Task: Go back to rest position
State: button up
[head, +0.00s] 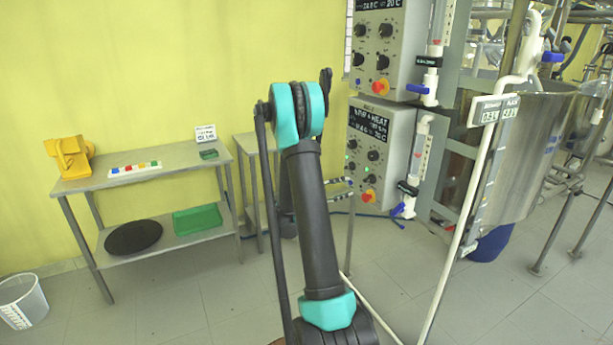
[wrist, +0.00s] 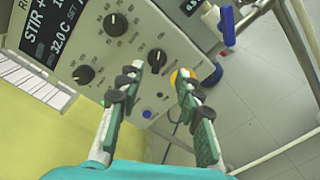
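My arm rises through the middle of the head view, with its teal and black joint in front of the yellow wall. In the wrist view my gripper (wrist: 168,80) is open, its two green-padded fingers apart with nothing between them. Beyond the fingers is a grey control box (wrist: 120,45) with black knobs and a display, seen tilted. A yellow-ringed button (wrist: 183,76) shows just behind the right fingertip. I cannot tell whether the fingertip touches the box. In the head view the gripper is mostly hidden behind the arm joint.
An upper control box (head: 378,50) and a lower control box (head: 378,150) stand right of the arm. A large metal vessel (head: 530,150) is at the right. A steel table (head: 190,160) with a yellow device (head: 70,157) stands left. A white bucket (head: 22,300) is on the floor.

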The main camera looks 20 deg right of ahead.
jog(key=s+a+f+m+t+y, duration=0.1)
jog(key=s+a+f+m+y, duration=0.2)
jog(key=s+a+y, duration=0.6)
jog(key=s+a+f+m+t+y, duration=0.2)
jog(key=s+a+f+y, duration=0.3)
jog(key=s+a+y, duration=0.4)
jog(key=s+a+m, duration=0.1)
jog(key=s+a, duration=0.2)
jog(key=a, duration=0.4)
jog(key=s+a, duration=0.4)
jog(key=a, duration=0.2)
jog(key=shift+s+a+f+m, duration=0.15)
jog(key=shift+a+f+m, duration=0.2)
jog(key=shift+f+m, duration=0.05)
